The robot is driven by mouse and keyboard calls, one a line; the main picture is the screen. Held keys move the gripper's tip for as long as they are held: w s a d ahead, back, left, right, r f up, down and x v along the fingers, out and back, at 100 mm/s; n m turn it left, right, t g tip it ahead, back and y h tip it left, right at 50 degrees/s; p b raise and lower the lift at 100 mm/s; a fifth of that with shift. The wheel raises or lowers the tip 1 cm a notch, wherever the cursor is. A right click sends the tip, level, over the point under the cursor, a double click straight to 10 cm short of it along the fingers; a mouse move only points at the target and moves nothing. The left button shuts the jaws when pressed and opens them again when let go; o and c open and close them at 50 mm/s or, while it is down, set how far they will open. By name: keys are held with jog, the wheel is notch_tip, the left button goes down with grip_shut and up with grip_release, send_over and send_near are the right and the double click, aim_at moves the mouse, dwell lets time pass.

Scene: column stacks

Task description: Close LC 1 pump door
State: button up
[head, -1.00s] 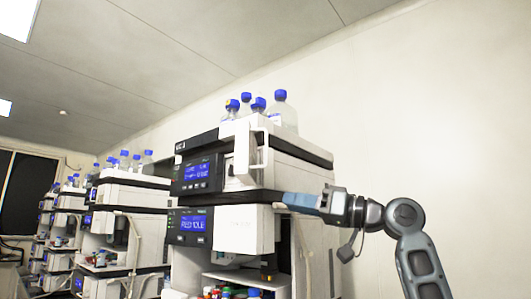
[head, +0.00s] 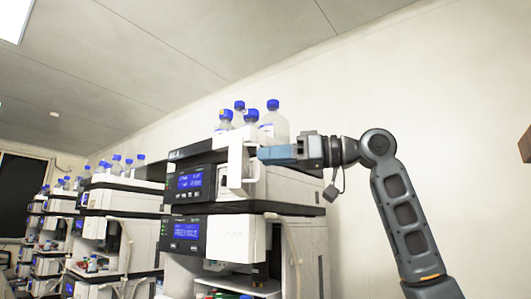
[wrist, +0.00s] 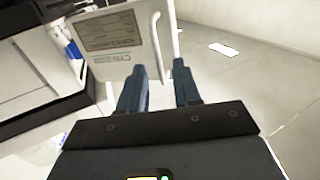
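The white pump door (head: 237,165) with its bar handle (head: 256,168) is on the upper unit of the nearest stack and appears to stand out from the unit's front. In the wrist view, the door (wrist: 112,42) carries a grey label, and its white handle (wrist: 158,45) rises just beyond the fingers. My gripper (head: 262,155) is at the height of the door's upper part, on its right in the head view. In the wrist view, my gripper (wrist: 159,68) has its two fingers apart with nothing held between them. Whether a finger touches the handle is unclear.
Bottles with blue caps (head: 268,118) stand on top of the stack, close to the gripper. A lower unit (head: 235,238) with a blue display sits below. More stacks (head: 105,215) stand to the left.

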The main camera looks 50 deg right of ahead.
jog(key=shift+x, duration=0.85)
jog(key=shift+c, duration=0.3)
grip_shut()
dwell(0.5)
